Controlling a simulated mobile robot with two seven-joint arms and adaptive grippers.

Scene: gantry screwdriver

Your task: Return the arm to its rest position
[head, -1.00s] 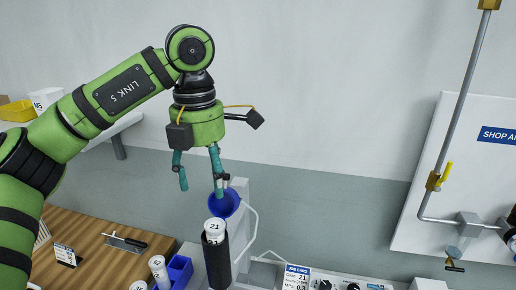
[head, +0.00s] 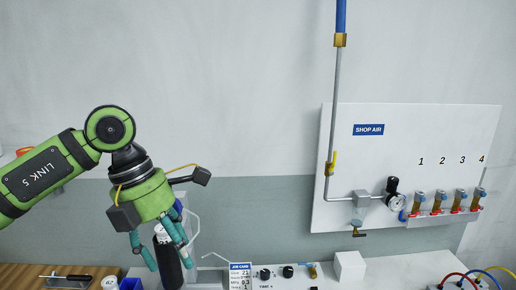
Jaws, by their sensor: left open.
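My left arm comes in from the left edge, bent at a green elbow joint. My left gripper (head: 171,266) points down at the lower left, with its two teal fingers apart. A black cylinder with a white top (head: 162,262) shows between and behind the fingers. The fingers partly hide it, and I cannot tell whether they touch it. A bit of a blue cup or funnel (head: 178,208) shows behind the gripper. My right arm and gripper are not in view.
A wooden bench top (head: 22,275) with a dark-handled tool (head: 66,276) is at the lower left. A job card (head: 240,275) and a knobbed panel stand right of the gripper. A white SHOP AIR board (head: 340,150) with gauge and valves hangs at right. The wall space between is clear.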

